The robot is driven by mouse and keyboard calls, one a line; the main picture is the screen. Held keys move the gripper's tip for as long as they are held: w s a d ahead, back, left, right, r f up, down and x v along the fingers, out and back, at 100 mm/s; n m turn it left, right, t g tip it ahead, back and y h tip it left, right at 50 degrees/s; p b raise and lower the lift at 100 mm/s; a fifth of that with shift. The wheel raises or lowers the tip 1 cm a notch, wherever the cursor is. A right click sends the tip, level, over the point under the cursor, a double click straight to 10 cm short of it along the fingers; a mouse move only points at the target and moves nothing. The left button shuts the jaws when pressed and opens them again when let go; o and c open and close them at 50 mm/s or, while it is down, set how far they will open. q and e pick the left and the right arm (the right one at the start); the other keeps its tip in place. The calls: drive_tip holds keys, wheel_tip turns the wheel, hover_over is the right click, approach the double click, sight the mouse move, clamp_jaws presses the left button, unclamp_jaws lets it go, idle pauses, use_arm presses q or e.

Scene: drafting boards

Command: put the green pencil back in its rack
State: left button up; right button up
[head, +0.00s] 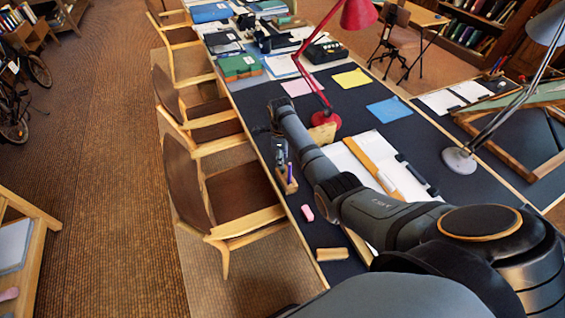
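My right arm reaches in from the lower right over the dark desk (327,235). My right gripper (281,160) is small and dark at the desk's left edge, partly hidden by my own arm. It is just above or beside a small wooden rack (288,182), and a purple pen or pencil (290,170) stands there. I cannot tell whether the fingers are open or shut, or whether they touch the rack. I cannot make out the green pencil. My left gripper is out of view.
A pink eraser (307,213) and a wooden block (332,254) lie nearer on the desk. A red lamp (323,119) stands behind my forearm, and a grey lamp (459,160) stands at right. White paper and a wooden ruler (371,164) lie right of my arm. Chairs (232,193) line the left side.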

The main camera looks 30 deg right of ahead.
wheel_tip(320, 180, up, 9)
drive_tip(key=shift+a+r, duration=0.1)
idle(0.9)
